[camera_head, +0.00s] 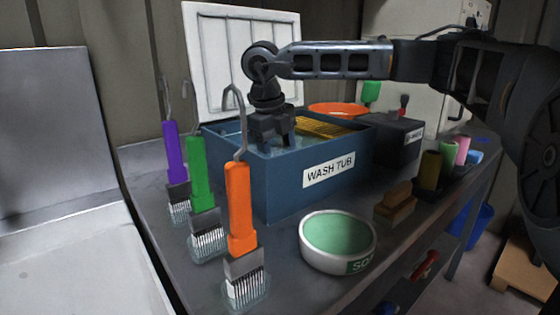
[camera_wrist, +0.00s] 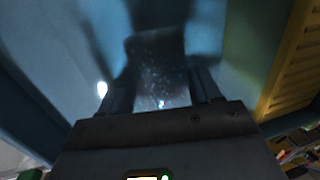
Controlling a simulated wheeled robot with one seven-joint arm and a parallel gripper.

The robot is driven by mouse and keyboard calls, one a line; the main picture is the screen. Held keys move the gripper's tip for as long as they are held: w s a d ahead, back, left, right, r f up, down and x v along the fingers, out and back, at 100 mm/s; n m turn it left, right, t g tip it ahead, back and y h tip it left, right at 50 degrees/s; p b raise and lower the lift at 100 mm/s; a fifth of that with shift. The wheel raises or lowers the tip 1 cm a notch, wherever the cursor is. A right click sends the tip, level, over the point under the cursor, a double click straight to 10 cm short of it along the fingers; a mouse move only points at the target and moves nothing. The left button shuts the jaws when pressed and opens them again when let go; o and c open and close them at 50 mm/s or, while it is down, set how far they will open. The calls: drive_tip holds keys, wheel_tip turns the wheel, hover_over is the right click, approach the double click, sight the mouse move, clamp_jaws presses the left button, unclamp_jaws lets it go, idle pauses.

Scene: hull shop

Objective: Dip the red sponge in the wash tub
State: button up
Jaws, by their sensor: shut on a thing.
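The blue wash tub (camera_head: 275,185), labelled WASH TUB, stands on the bench with bluish water in it. My gripper (camera_head: 272,140) points down inside the tub near its left side. In the wrist view my gripper (camera_wrist: 160,100) is shut on a speckled, block-like thing (camera_wrist: 155,65), apparently the red sponge. It looks dark grey in the bluish light, and no red shows on it. In the head view the tub's front wall and my gripper hide it, so its depth in the water cannot be told.
A yellow ribbed rack (camera_head: 322,127) sits at the tub's right side. Brushes with purple (camera_head: 174,152), green (camera_head: 200,185) and orange (camera_head: 239,210) handles stand to the left and in front. A white bowl (camera_head: 337,255) with green contents and a brown block (camera_head: 396,204) stand in front.

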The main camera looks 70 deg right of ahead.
idle(0.4)
drive_tip(key=d+p+v, duration=0.1)
drive_tip(key=p+v, duration=0.1)
drive_tip(key=v, duration=0.4)
drive_tip(key=s+d+p+v, duration=0.1)
drive_tip(key=p+v, duration=0.2)
drive_tip(key=v, duration=0.3)
drive_tip(key=shift+d+r, duration=0.25)
drive_tip(key=shift+r, duration=0.2)
idle(1.3)
drive_tip(key=shift+d+p+v, duration=0.2)
drive_tip(key=shift+p+v, duration=0.25)
drive_tip(key=shift+v, duration=0.55)
drive_tip(key=shift+d+p+v, duration=0.2)
drive_tip(key=shift+p+v, duration=0.2)
drive_tip(key=shift+v, duration=0.55)
drive_tip(key=shift+s, duration=0.2)
